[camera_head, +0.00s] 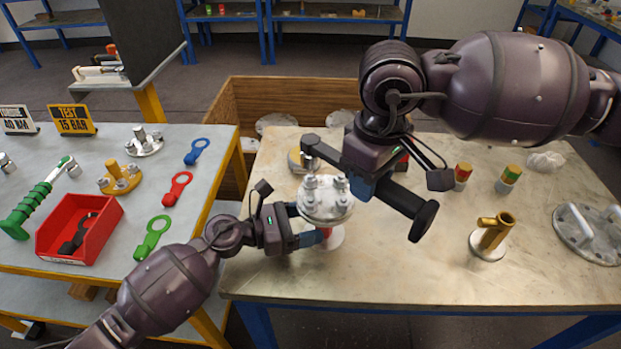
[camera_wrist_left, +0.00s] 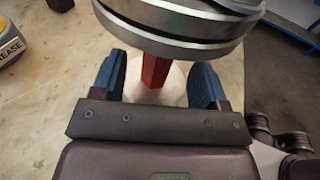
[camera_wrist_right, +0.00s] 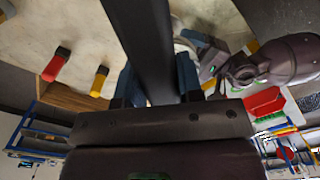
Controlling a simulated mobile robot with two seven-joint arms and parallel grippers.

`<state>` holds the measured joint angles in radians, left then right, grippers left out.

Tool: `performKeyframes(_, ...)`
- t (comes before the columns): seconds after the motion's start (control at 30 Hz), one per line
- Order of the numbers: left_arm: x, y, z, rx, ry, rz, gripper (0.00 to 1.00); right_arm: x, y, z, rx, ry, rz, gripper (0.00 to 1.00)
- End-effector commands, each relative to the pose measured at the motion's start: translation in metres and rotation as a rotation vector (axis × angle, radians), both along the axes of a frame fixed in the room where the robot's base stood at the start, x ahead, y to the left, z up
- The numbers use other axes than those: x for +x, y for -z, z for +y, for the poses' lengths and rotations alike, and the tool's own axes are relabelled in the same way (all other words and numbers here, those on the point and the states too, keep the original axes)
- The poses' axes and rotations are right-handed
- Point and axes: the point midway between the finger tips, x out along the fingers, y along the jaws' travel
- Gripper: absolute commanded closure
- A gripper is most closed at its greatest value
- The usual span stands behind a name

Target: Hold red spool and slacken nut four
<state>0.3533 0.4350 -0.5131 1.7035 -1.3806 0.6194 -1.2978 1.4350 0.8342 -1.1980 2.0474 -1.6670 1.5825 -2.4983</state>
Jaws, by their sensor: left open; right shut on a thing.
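The red spool (camera_head: 327,233) stands upright on the near left of the right-hand table, with a round grey bolted flange (camera_head: 326,205) on top. Several bolts and nuts show on the flange; I cannot tell which is nut four. My left gripper (camera_head: 312,222) is open below the flange. In the left wrist view its fingers (camera_wrist_left: 157,82) lie apart on both sides of the red post (camera_wrist_left: 156,70). My right gripper (camera_head: 364,187) is shut on a long black bar tool (camera_head: 405,200), which slants above the table behind and right of the flange. The bar also crosses the right wrist view (camera_wrist_right: 145,35).
Right of the spool stand a brass stub (camera_head: 492,236), two coloured cylinders (camera_head: 508,178) and a flange plate with handles (camera_head: 590,235). A red bin (camera_head: 80,228) and coloured wrenches (camera_head: 176,188) lie on the left table. The right table's front is clear.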

Motion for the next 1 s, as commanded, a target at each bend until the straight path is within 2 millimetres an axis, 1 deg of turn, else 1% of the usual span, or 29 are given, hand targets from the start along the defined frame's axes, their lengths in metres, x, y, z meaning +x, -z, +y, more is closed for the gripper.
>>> performKeyframes(0.03,-0.003,-0.001,0.011,0.003,-0.003,0.000,0.32,0.000,-0.001,0.000,0.001,0.000,-0.002,0.94)
performKeyframes(0.2,-0.015,-0.004,0.041,0.003,-0.002,0.001,0.32,0.000,-0.001,0.000,0.001,0.000,-0.002,0.94)
performKeyframes(0.4,-0.025,-0.007,0.070,0.001,-0.001,0.001,0.32,0.000,-0.001,0.000,0.001,0.000,-0.002,0.94)
performKeyframes(0.5,-0.028,-0.009,0.079,0.001,-0.002,-0.001,0.32,0.000,-0.001,0.000,0.001,0.000,-0.002,0.94)
performKeyframes(0.7,-0.032,-0.010,0.087,0.000,0.000,0.001,0.32,0.000,-0.001,0.000,0.001,0.000,-0.002,0.94)
performKeyframes(1.0,-0.032,-0.010,0.088,0.000,0.000,0.000,0.32,0.000,-0.001,0.000,0.001,0.000,-0.002,0.94)
